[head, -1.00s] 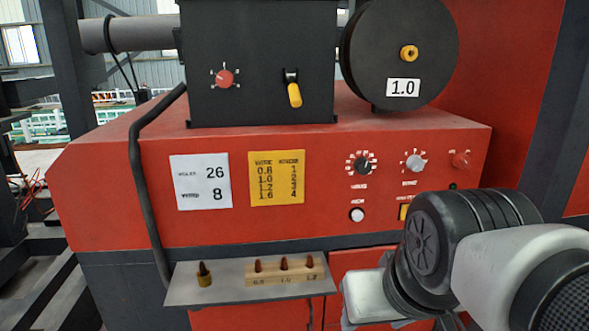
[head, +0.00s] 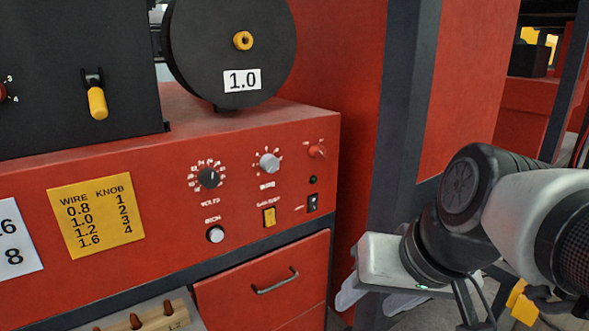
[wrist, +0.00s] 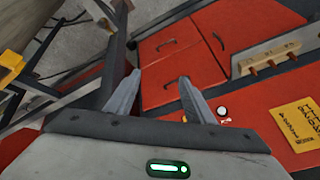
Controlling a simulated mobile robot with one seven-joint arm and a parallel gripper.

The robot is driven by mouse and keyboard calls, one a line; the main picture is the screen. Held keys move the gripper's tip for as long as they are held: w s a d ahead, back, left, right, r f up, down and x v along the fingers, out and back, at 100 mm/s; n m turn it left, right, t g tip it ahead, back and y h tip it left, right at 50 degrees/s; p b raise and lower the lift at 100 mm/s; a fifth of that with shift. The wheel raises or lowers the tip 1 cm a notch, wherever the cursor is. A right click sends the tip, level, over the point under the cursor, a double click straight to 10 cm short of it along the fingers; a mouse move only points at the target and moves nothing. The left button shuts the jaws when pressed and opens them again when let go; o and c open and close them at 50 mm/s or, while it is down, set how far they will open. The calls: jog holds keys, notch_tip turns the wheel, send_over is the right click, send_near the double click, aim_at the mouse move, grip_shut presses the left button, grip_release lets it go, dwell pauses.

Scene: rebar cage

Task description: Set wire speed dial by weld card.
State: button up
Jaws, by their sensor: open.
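The grey wire dial (head: 269,163) sits on the red panel, ringed by white marks; I cannot read its setting. The white weld card (head: 14,240) is cut off at the left edge, with a 6 over an 8 showing. My gripper (head: 372,300) is open and empty, low and to the right of the panel, well apart from the dial. In the wrist view its two fingers (wrist: 160,76) are spread, with red drawers behind them.
A black volts knob (head: 208,178) is left of the wire dial, and a red knob (head: 317,151) is right. Below are a white button (head: 215,235) and yellow switch (head: 269,217). A yellow wire-knob chart (head: 96,216), drawer handle (head: 277,281) and dark post (head: 405,110) are near.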

jog(key=w+a+r+m+t+y+b, duration=0.1)
jog(key=w+a+r+y+b, duration=0.3)
jog(key=w, duration=0.4)
jog(key=t+y+b, duration=0.4)
jog(key=y, duration=0.1)
send_near(274, 165)
jog(key=shift+m, duration=0.3)
jog(key=p+x, duration=0.1)
jog(key=x, duration=0.7)
jog(key=shift+w+a+r+p, duration=0.1)
jog(key=shift+p, duration=0.3)
jog(key=c, duration=1.1)
jog(key=shift+o, duration=0.2)
jog(key=shift+y, duration=0.3)
jog(key=shift+b, duration=0.35)
